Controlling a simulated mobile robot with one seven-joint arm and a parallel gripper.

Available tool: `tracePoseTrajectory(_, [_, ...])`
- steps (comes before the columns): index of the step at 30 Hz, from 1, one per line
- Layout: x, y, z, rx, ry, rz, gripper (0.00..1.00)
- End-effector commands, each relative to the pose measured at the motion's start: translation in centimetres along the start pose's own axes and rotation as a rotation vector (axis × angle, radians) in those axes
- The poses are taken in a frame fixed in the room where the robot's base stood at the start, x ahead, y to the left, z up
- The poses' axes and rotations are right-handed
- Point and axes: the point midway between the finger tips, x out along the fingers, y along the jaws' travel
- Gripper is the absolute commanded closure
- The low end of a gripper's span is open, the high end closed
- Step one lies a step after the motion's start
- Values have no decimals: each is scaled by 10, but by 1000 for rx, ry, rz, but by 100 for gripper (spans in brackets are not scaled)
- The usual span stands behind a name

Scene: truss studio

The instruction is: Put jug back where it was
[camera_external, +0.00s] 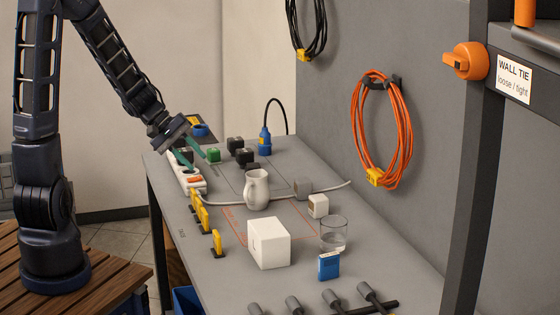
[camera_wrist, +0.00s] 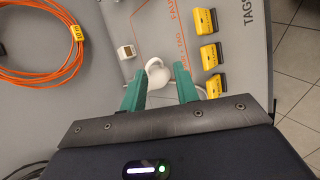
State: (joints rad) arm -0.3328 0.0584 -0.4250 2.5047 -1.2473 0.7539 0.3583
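The white jug (camera_external: 257,190) stands upright on the grey bench, beside the white cable and near an orange outline. It also shows in the wrist view (camera_wrist: 157,74), ahead of and between my fingers, partly hidden low down. My gripper (camera_external: 200,163) is left of the jug in the external view, above the power strip end of the bench. In the wrist view its two green fingers (camera_wrist: 160,92) are spread apart with nothing held between them.
A white power strip (camera_external: 187,175), dark and green blocks (camera_external: 238,150) and a blue plug (camera_external: 265,141) lie near the jug. Yellow tags (camera_external: 216,242) line the left edge. A white box (camera_external: 269,243), a glass (camera_external: 333,234) and a blue box (camera_external: 328,265) stand nearer the camera.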

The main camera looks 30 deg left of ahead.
Motion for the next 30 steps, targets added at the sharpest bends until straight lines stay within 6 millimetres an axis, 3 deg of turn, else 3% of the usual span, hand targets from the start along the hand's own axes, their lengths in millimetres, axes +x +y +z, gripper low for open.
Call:
tracePoseTrajectory(14, [-101, -13, 58, 386, 107, -281, 69])
tracePoseTrajectory(30, [-234, -55, 108, 663, 342, -590, 69])
